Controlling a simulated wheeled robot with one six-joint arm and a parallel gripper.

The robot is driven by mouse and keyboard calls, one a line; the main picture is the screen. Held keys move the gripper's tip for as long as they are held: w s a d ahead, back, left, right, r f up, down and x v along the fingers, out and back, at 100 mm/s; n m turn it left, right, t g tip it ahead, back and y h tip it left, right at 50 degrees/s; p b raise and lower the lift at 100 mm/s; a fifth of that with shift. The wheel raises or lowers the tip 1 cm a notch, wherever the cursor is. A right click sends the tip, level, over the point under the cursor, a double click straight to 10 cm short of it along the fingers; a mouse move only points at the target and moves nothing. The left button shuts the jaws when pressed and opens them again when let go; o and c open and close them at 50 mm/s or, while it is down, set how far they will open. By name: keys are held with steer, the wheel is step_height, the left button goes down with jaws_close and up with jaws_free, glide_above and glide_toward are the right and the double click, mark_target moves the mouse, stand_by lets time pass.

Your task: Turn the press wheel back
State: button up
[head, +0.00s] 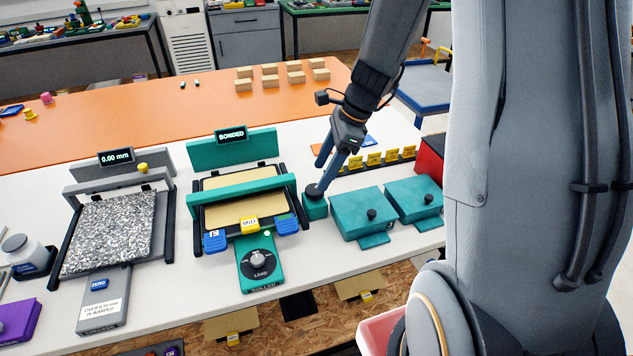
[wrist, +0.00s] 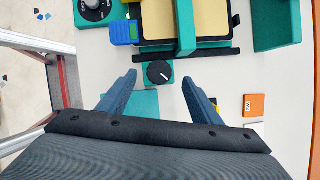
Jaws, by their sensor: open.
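The press wheel is a small black knob with a white pointer mark on a teal block, at the right side of the teal press (head: 190,216). It shows in the head view (head: 314,191) and in the wrist view (wrist: 158,72). My gripper (head: 322,176) is at the wheel, pointing down. In the wrist view my gripper (wrist: 158,81) is open, with one finger to each side of the wheel and visible gaps between. Its height over the wheel is hard to tell. The press display (head: 231,134) reads BONDED.
A teal panel with a LOAD dial (head: 258,261) lies in front of the press. Two teal boxes with black knobs (head: 365,215) stand right of the wheel. A row of yellow tags (head: 375,159) lies behind them.

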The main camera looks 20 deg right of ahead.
mark_target(313, 189)
steer(key=shift+x, duration=2.65)
steer(key=c, duration=1.1)
steer(key=shift+p, duration=0.3)
